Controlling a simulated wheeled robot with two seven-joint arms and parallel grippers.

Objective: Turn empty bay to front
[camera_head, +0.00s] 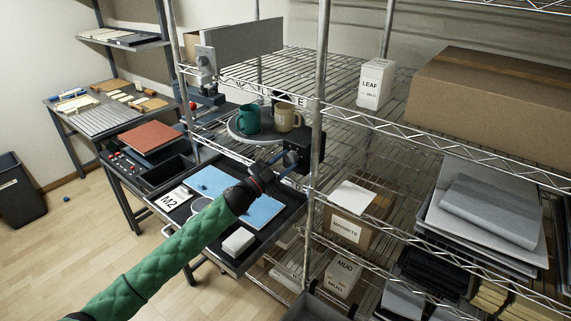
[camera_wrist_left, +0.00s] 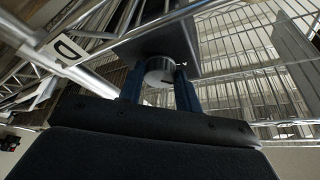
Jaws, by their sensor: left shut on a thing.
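A round grey turntable (camera_head: 236,135) sits on the wire shelf. A teal mug (camera_head: 247,119) and a beige mug (camera_head: 286,118) stand on it. The rack post and a black box (camera_head: 309,148) cover part of its right side, so I cannot tell which bay is empty. My left gripper (camera_head: 289,163) is beside the black box at the shelf's front edge. In the left wrist view its two blue fingers (camera_wrist_left: 160,88) are shut on a round silver knob (camera_wrist_left: 160,71), which sits against a dark plate (camera_wrist_left: 152,42). My right gripper is not in view.
A rack post (camera_head: 318,100) stands close to the left gripper. Below my arm is a table with a blue mat (camera_head: 213,181) and a white block (camera_head: 238,241). Lower shelves hold a magnets box (camera_head: 346,229) and a mug box (camera_head: 342,275). A large cardboard box (camera_head: 490,105) fills the upper right.

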